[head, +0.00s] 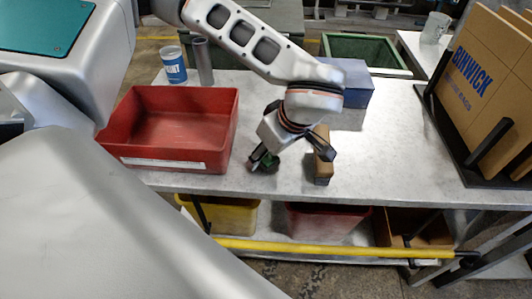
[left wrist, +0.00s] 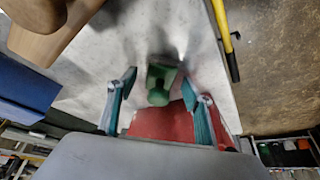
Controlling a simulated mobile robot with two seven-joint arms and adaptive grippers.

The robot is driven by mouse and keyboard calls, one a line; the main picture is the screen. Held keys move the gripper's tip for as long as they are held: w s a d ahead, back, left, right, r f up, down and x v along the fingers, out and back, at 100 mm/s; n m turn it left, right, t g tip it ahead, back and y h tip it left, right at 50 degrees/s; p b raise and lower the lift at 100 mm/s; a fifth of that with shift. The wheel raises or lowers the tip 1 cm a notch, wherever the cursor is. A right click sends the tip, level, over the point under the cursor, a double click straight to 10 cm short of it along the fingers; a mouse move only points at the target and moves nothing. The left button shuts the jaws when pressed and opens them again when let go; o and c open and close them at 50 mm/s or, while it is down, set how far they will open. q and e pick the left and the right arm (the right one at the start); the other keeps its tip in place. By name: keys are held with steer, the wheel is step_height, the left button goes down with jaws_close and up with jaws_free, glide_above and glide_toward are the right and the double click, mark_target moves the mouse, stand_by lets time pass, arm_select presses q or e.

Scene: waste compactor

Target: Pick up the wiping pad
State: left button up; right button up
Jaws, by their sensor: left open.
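A small green object with a rounded knob, which looks like the wiping pad (head: 270,161), lies on the grey table near its front edge, right of the red bin. My left gripper (head: 291,153) is open above the table, its fingers pointing down and partly hiding the pad. In the left wrist view the pad (left wrist: 160,83) shows between the two spread fingers of the left gripper (left wrist: 159,80), with a gap on each side. I cannot tell how high the fingertips are above it. My right gripper is not in view.
The red bin (head: 223,128) stands left of the gripper. A brown block (head: 322,172) stands close by on the right, partly behind a finger. A blue box (head: 352,85) is behind. Cardboard in a black rack (head: 455,165) stands at right. A yellow rail (head: 330,249) runs below the table edge.

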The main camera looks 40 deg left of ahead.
arm_select(q)
steer(key=c, duration=1.2)
steer(key=shift+c, duration=0.4)
steer(key=shift+r, duration=0.3)
step_height(320, 180, up, 19)
steer(key=p, duration=0.3)
steer(key=shift+r, duration=0.2)
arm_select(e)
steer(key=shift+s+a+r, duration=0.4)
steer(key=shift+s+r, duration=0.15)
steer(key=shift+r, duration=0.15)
